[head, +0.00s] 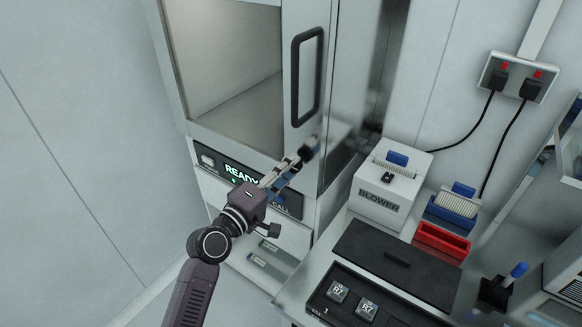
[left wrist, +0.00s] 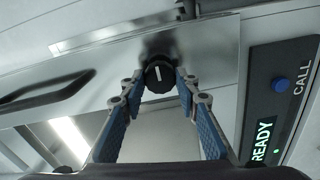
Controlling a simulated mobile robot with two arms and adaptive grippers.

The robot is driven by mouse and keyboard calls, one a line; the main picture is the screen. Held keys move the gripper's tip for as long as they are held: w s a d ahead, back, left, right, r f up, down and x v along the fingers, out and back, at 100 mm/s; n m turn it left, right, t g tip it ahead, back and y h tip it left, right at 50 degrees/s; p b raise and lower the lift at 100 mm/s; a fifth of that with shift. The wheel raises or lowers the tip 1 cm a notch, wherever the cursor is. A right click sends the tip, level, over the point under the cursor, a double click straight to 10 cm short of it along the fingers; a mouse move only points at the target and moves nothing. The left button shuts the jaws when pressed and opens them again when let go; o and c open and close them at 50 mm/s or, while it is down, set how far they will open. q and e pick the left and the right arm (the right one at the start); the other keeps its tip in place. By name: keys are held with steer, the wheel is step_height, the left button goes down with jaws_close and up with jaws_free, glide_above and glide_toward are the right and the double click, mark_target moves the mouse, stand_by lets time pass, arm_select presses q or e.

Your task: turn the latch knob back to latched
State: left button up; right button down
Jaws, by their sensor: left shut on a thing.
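The black latch knob (head: 309,148) sits on the silver frame of the handler, below the door handle. In the left wrist view the knob (left wrist: 160,74) shows a short white mark on its face, between my fingertips. My left gripper (head: 301,154) reaches up to it from below, its fingers around the knob's sides; it also shows in the left wrist view (left wrist: 160,84). The fingertips partly cover the knob in the head view. My right gripper is out of view.
The black door handle (head: 294,78) stands out just above the knob. The READY display (head: 241,175) and blue CALL button (left wrist: 280,85) are close to my left gripper. A BLOWER box (head: 379,203), red bin (head: 440,242) and black tray (head: 350,312) stand on the bench at right.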

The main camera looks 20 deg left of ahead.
arm_select(q)
steer(key=shift+m+b, duration=0.3)
steer(key=shift+m, duration=1.3)
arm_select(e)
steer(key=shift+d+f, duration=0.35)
